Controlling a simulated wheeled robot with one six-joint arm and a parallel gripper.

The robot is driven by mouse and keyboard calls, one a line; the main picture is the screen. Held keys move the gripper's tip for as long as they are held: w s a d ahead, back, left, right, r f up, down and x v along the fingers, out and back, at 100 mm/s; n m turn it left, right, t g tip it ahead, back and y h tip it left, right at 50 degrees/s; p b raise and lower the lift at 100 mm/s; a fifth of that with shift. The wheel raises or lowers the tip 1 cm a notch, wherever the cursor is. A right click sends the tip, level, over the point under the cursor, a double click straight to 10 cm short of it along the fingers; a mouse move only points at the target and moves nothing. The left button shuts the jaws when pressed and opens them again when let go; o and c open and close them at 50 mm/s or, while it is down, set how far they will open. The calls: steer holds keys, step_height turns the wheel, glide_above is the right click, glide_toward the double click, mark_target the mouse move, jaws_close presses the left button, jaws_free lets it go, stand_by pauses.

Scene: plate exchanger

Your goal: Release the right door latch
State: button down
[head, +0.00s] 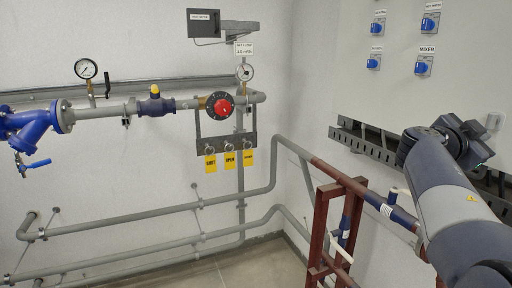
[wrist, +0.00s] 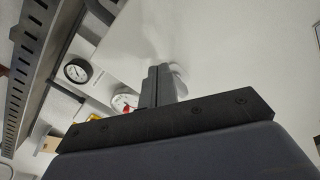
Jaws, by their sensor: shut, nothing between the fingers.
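A small pale fitting (head: 494,121) sits low on the white cabinet front (head: 440,95) at the right of the head view. It may be the right door latch, but I cannot tell for sure. My gripper (wrist: 158,70) shows in the wrist view with its two dark fingers together and nothing between them. A pale rounded piece (wrist: 180,74) shows just behind and right of the fingertips against a pale surface. I cannot tell whether the fingers touch it. In the head view my wrist is close to the cabinet's lower part, and the fingertips are not clear there.
Blue switches (head: 423,68) are on the cabinet front. A slotted grey tray (head: 362,143) runs below it. A dark red frame (head: 318,225) and grey pipes stand below left. A red-knobbed valve (head: 221,107) and gauges are on the left wall. Floor (head: 260,265) shows at bottom centre.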

steer(key=shift+r, duration=0.3)
steer(key=shift+w+a+r+b, duration=0.25)
steer(key=shift+w+b, duration=0.35)
steer(key=shift+b, duration=1.65)
steer(key=shift+w+a+r+b, duration=0.15)
steer(key=shift+w+r+b, duration=0.25)
steer(key=shift+b, duration=0.6)
steer(key=shift+w+f+b, duration=0.15)
steer(key=shift+f+b, duration=0.2)
steer(key=shift+b, duration=0.05)
steer(key=b+v, duration=0.3)
steer(key=v, duration=0.3)
steer(key=shift+a, duration=0.15)
steer(key=shift+w, duration=0.15)
